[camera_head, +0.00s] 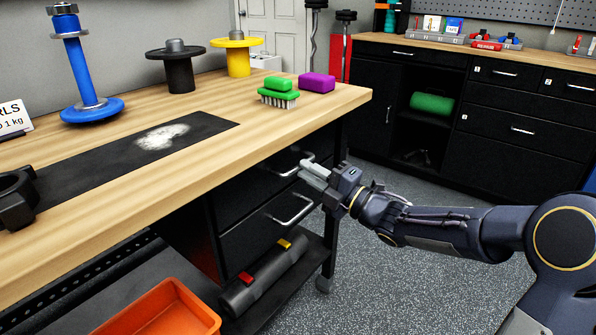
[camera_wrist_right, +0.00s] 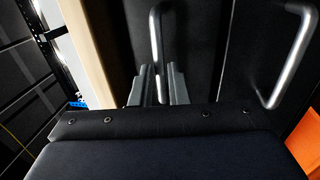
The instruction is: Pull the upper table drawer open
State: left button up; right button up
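The upper table drawer (camera_head: 256,184) is black and sits under the wooden tabletop (camera_head: 190,190); its front looks flush with the table frame. Its metal bar handle (camera_head: 289,172) is partly hidden by my right gripper (camera_head: 312,172). In the right wrist view the handle (camera_wrist_right: 156,40) runs between the two fingers of my right gripper (camera_wrist_right: 162,84), which sit close on either side of it. My left gripper is not in view.
A lower drawer with its own handle (camera_head: 292,211) is just below. A dark roll (camera_head: 265,278) lies on the shelf beneath, near an orange bin (camera_head: 160,312). A green brush (camera_head: 278,97) and purple block (camera_head: 317,83) sit on the tabletop. Grey floor (camera_head: 400,285) is clear before the drawers.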

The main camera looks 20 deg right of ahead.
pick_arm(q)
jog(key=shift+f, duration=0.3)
pick_arm(e)
jog(key=shift+x, duration=1.6)
jog(key=shift+c, duration=0.4)
grip_shut()
